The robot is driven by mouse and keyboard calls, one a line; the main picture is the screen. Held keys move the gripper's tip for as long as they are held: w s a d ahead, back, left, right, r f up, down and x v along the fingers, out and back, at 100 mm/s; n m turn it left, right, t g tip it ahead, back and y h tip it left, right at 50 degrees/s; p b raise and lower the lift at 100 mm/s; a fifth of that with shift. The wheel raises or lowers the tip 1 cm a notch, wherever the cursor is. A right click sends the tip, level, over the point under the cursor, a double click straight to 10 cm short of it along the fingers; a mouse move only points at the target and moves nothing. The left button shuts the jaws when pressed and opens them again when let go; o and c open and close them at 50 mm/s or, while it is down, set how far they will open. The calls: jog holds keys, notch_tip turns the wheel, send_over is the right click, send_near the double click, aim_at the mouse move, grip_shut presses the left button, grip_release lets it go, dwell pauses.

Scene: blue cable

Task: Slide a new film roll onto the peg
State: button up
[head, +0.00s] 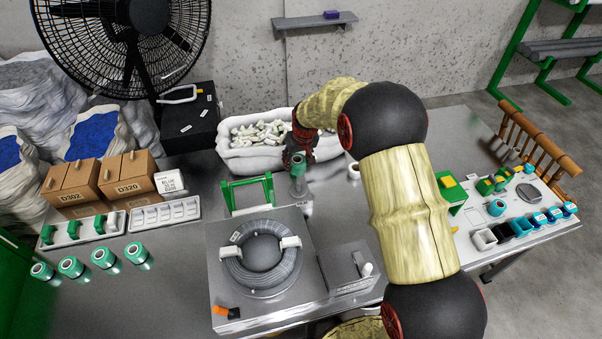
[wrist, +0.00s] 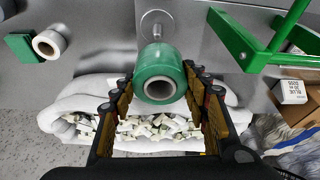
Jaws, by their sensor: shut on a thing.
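My gripper (head: 298,147) points down at the back middle of the table, shut on a green film roll (head: 297,167) with a pale core. In the wrist view the film roll (wrist: 158,75) sits between the two fingers of my gripper (wrist: 160,80), its open core facing the camera. A grey metal peg (head: 299,188) on a round base stands directly below the roll. The peg (wrist: 155,24) also shows just beyond the roll in the wrist view. I cannot tell whether the peg's top is inside the core.
A white bin (head: 240,165) of pale pieces stands behind the peg. A green frame (head: 247,192) is close to its left. A grey machine with a cable coil (head: 262,262) fills the front middle.

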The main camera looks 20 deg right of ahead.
jog(key=shift+s+f, duration=0.15)
jog(key=shift+s, duration=0.05)
jog(key=b, duration=0.3)
send_over(298, 183)
jog(key=shift+w+d+f, duration=0.1)
jog(key=shift+f, duration=1.4)
jog(key=shift+w+f, duration=0.1)
jog(key=shift+f, duration=1.4)
jog(key=shift+f+b, duration=1.1)
jog(key=shift+f, duration=1.1)
jog(key=o, duration=1)
jog(key=shift+o, duration=0.3)
jog(key=o, duration=0.4)
jog(key=shift+c, duration=0.2)
jog(key=shift+o, duration=0.5)
jog(key=shift+s, duration=0.1)
